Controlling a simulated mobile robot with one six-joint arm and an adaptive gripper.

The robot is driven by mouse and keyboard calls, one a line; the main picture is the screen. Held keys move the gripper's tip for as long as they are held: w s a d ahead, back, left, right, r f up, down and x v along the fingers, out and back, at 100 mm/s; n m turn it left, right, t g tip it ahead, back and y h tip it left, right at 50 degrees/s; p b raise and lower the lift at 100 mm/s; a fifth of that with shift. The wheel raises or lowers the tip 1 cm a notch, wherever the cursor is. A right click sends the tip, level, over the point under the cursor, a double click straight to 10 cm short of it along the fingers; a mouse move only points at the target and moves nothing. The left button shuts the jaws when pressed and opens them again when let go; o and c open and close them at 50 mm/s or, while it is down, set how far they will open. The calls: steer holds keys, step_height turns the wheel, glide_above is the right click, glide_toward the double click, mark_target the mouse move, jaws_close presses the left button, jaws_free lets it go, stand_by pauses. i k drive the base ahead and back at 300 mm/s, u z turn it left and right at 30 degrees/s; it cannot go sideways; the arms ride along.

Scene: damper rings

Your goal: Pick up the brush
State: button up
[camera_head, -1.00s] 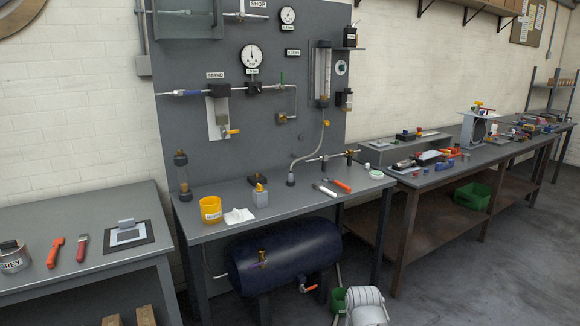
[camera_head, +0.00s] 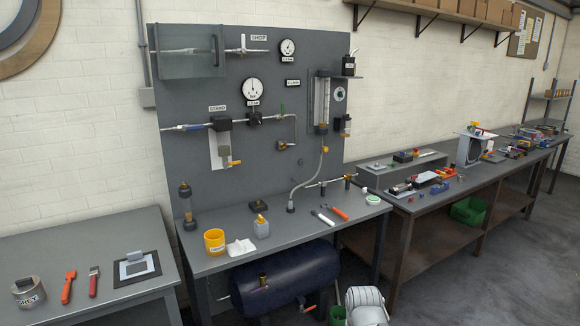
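Several slim hand tools are in view, and I cannot tell for certain which is the brush. A red-handled tool with a grey head (camera_head: 94,282) lies on the left table, beside an orange tool (camera_head: 68,287). On the middle bench lie a tool with a pale handle (camera_head: 323,218) and a tool with an orange handle (camera_head: 338,212), side by side. All of them lie free. My gripper is not in view.
The left table (camera_head: 60,252) also holds a grey tin (camera_head: 28,291) and a framed plate (camera_head: 136,267). The middle bench (camera_head: 285,232) holds a yellow cup (camera_head: 214,242), white cloth (camera_head: 241,248) and small bottle (camera_head: 261,227). A dark tank (camera_head: 285,278) sits below.

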mark_target(317, 214)
steer(key=z, duration=0.1)
steer(key=i, duration=0.95)
steer(key=u, duration=2.2)
